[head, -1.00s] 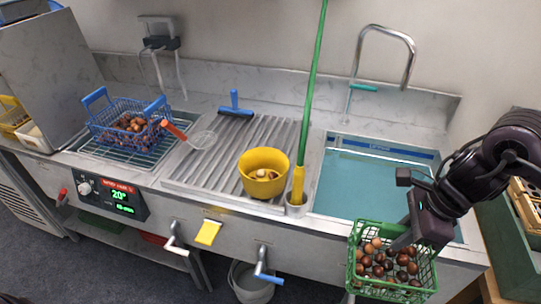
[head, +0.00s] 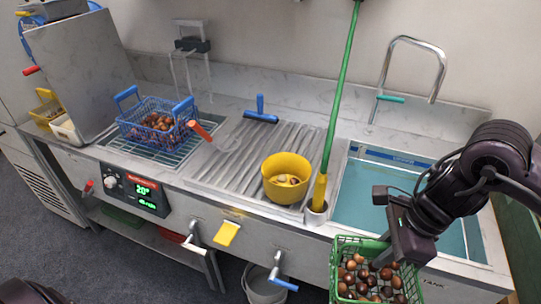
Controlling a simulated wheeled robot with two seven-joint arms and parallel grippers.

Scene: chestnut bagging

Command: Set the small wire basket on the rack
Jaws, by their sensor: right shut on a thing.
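The green wire basket (head: 338,262) holds several brown chestnuts and hangs in front of the sink at the lower right of the head view, its bottom cut off by the frame edge. My right gripper (head: 384,258) is shut on this green basket at its upper side. A blue wire basket (head: 138,124) with chestnuts sits on a wire rack (head: 200,134) set into the counter at the left. A ribbed drainboard (head: 228,160) lies between that rack and the sink. My left gripper is out of view.
A yellow bowl (head: 285,182) stands on the drainboard, close to an upright green-handled tool (head: 338,100) in a holder. A blue squeegee (head: 261,112) lies at the back. The water-filled sink (head: 380,200) and faucet (head: 410,45) are at the right. The drainboard's left part is mostly clear.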

